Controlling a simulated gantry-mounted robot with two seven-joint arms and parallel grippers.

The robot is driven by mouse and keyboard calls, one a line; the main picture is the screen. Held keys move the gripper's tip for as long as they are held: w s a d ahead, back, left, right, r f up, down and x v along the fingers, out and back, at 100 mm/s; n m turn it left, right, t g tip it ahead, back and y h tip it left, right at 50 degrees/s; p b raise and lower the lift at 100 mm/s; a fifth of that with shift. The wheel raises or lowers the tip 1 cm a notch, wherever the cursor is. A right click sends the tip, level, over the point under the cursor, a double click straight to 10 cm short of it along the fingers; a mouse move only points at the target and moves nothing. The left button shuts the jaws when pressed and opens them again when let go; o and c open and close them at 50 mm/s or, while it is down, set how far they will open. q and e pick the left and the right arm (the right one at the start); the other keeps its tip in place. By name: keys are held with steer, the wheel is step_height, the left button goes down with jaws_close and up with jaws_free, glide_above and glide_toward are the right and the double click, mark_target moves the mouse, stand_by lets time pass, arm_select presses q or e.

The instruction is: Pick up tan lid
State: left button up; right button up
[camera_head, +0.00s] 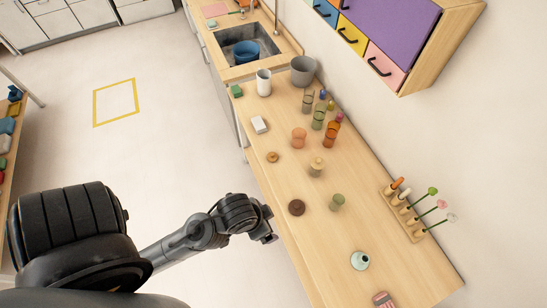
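A small round tan lid (272,156) lies flat near the front edge of the wooden counter. A dark brown round lid (296,207) lies closer to me, beside a green-grey jar (336,202). A beige jar (317,169) stands between them with a tan knobbed top on it. My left gripper (266,227) is at the counter's front edge, left of and below the dark brown lid and well apart from the tan lid. It is small and dark, and its fingers cannot be made out. My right gripper is not in view.
A wooden rack (404,216) stands at the right, and a pale mint vase (360,261) nearer. The counter around the tan lid is clear.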

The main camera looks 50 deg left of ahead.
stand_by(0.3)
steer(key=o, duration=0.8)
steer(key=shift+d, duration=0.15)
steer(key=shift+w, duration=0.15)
